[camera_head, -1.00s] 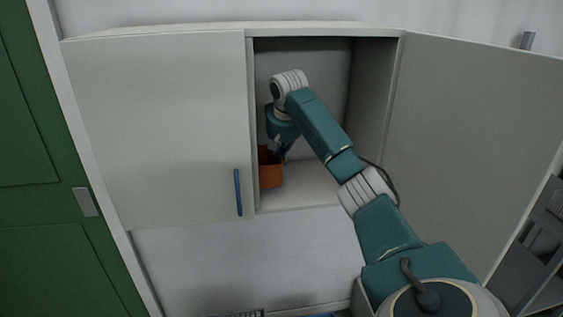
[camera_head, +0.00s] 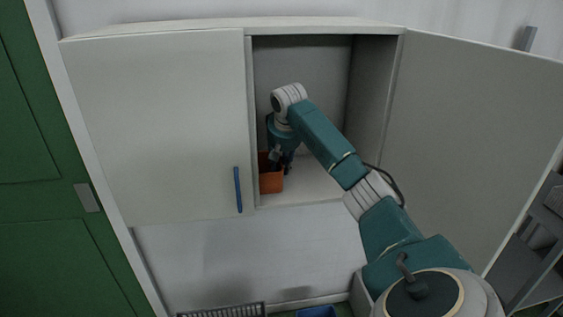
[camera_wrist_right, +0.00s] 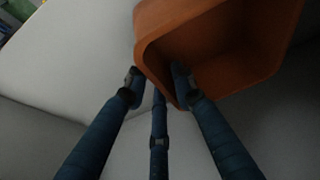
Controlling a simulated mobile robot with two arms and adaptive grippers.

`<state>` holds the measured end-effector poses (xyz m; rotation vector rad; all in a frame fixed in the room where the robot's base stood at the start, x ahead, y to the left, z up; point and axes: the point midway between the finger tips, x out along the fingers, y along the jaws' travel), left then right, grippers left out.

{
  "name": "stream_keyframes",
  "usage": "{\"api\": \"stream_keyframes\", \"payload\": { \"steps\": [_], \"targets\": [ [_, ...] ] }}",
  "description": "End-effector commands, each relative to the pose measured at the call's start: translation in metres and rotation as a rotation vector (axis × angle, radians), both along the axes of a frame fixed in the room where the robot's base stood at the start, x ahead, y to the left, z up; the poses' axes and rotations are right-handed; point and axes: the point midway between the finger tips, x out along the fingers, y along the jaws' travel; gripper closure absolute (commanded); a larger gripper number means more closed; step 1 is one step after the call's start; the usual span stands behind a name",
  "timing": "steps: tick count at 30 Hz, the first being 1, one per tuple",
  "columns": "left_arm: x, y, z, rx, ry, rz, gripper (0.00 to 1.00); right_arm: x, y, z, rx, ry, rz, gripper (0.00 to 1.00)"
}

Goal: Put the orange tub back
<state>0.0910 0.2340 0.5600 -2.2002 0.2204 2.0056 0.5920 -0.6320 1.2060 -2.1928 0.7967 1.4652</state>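The orange tub (camera_head: 271,182) stands at the left of the open cabinet compartment, on or just above its floor and partly behind the closed left door's edge. My right gripper (camera_head: 279,163) reaches down at the tub's rim. In the right wrist view the tub (camera_wrist_right: 260,40) looks tilted by the camera angle. The gripper (camera_wrist_right: 157,78) straddles its wall, one finger inside the tub and the others outside, close against the wall. It appears shut on that wall, though the contact is partly hidden. My left gripper is not in view.
The cabinet's left door (camera_head: 155,130) with a blue handle (camera_head: 238,190) is closed. The right door (camera_head: 475,150) stands open beside my arm. The compartment floor (camera_head: 312,185) right of the tub is clear. A blue container (camera_head: 317,312) and a dark grille-like item (camera_head: 222,311) show below.

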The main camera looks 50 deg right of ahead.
Motion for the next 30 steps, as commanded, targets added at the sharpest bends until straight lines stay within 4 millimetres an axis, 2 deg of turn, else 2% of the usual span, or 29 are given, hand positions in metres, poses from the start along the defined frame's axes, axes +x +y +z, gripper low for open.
{"api": "stream_keyframes", "payload": {
  "steps": [5,8,15,21,25,30],
  "targets": [
    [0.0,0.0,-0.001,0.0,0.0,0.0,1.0,0.0,0.0,0.006,-0.001,-0.002,0.0,0.75],
    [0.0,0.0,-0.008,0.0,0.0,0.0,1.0,-0.003,0.003,0.017,-0.002,-0.005,0.0,0.75],
    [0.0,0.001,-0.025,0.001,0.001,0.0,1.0,-0.019,0.016,0.065,-0.001,-0.007,0.001,0.75],
    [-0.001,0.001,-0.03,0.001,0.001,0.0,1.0,-0.03,0.025,0.1,-0.001,-0.004,0.0,0.75],
    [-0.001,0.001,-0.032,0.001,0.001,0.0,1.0,-0.034,0.028,0.111,0.0,-0.002,-0.001,0.75],
    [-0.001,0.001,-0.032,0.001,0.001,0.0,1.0,-0.036,0.029,0.115,0.0,0.0,0.0,0.75]
  ]
}}
